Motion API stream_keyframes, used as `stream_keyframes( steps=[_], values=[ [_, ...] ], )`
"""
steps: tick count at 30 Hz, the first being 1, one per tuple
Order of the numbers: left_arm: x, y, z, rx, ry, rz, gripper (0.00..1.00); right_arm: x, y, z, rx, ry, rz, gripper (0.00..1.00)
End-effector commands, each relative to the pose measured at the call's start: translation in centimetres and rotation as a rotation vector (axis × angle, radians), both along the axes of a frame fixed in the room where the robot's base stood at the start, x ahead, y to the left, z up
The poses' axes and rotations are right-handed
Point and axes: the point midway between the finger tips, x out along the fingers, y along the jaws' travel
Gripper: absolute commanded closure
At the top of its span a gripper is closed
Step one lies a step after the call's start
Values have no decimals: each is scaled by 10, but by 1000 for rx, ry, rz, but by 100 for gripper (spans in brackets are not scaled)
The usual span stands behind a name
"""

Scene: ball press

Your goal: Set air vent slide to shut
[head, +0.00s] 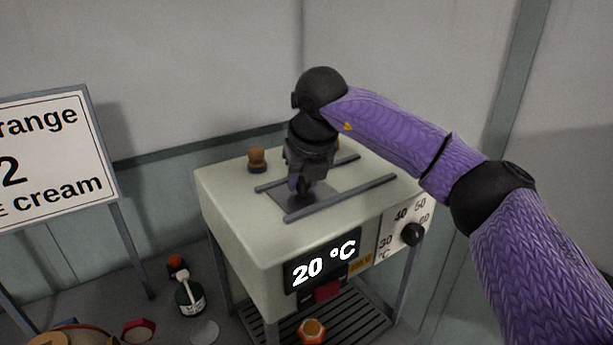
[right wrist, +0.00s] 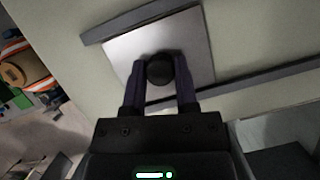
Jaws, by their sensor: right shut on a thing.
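The air vent slide (head: 284,198) is a flat grey plate between two dark rails on top of the pale press box (head: 230,210). It lies toward the left end of the rails in the head view. In the right wrist view the plate (right wrist: 197,45) carries a round black knob (right wrist: 160,70). My right gripper (head: 303,190) reaches down from above, and its fingers stand on both sides of the knob, shut on it. The gripper hides part of the plate in the head view. Any opening under the plate is not visible. My left gripper is not in view.
The front shows a 20 °C display (head: 320,264) and a black dial (head: 412,235). A brown knob (head: 257,160) stands on top at the back left. A sign (head: 50,150) stands left. A dark bottle (head: 188,297) and an orange-topped item (head: 312,331) sit lower down.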

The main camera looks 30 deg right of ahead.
Motion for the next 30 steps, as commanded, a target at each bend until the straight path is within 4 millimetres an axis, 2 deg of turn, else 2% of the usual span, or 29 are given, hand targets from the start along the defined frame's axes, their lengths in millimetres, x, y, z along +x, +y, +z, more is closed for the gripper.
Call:
stream_keyframes(
  steps=[3,4,9,16,19,27,30],
  values=[
    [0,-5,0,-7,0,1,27,0,3,0,4,0,7,100],
    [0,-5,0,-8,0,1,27,0,3,0,5,0,7,61],
    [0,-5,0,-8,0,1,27,0,2,0,3,2,7,27],
    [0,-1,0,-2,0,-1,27,0,1,0,3,2,4,27],
    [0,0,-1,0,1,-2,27,-3,2,7,3,1,4,27],
    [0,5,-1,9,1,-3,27,-27,6,68,3,-2,8,27],
    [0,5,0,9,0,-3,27,-34,6,84,3,-1,6,27]
  ],
)
